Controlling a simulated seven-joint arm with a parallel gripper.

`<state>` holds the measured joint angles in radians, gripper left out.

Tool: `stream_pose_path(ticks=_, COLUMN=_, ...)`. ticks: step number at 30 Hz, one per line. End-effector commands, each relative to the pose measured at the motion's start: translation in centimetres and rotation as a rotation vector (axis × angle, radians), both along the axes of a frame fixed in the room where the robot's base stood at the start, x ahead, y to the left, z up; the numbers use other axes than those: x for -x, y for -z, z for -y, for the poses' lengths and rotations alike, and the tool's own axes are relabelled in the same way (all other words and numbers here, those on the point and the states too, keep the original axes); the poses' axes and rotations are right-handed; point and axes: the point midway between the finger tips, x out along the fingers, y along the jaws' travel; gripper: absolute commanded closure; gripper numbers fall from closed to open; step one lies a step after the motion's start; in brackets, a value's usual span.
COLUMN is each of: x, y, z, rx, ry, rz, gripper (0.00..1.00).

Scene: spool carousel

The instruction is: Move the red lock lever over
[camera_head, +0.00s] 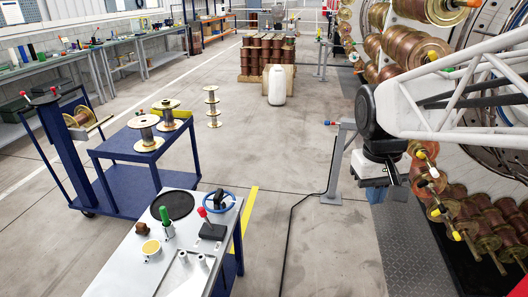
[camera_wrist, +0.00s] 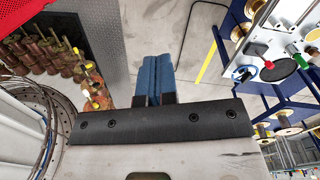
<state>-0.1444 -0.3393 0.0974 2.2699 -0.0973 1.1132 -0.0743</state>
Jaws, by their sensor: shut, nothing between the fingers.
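A lever with a red knob (camera_head: 202,212) stands on a black base (camera_head: 212,230) on the grey bench. Its red knob also shows in the wrist view (camera_wrist: 269,65). Another red-tipped handle (camera_head: 330,123) sits on top of a grey post (camera_head: 340,160) beside the carousel. I cannot tell for certain which is the lock lever. My gripper has blue fingers (camera_wrist: 154,75) pressed together with nothing between them. It hangs in the air at the right in the head view, right of the post and well apart from the bench lever.
The bench also holds a blue handwheel (camera_head: 221,201), a green handle (camera_head: 165,215) and a black disc (camera_head: 172,205). A blue cart (camera_head: 130,190) with spools stands behind it. The carousel with copper spools (camera_head: 415,50) is at the right. Open floor lies between bench and post.

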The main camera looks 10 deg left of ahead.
Motion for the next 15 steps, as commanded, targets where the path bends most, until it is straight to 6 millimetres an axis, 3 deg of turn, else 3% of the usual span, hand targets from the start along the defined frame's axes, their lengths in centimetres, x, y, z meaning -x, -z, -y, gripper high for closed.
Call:
stream_pose_path(ticks=6, x=2.5, y=0.6, z=1.0, rx=-0.042, ry=0.053, rz=0.034, gripper=1.0)
stream_pose_path(ticks=15, x=4.7, y=1.5, z=1.4, rx=-0.102, ry=0.108, rz=0.061, gripper=1.0)
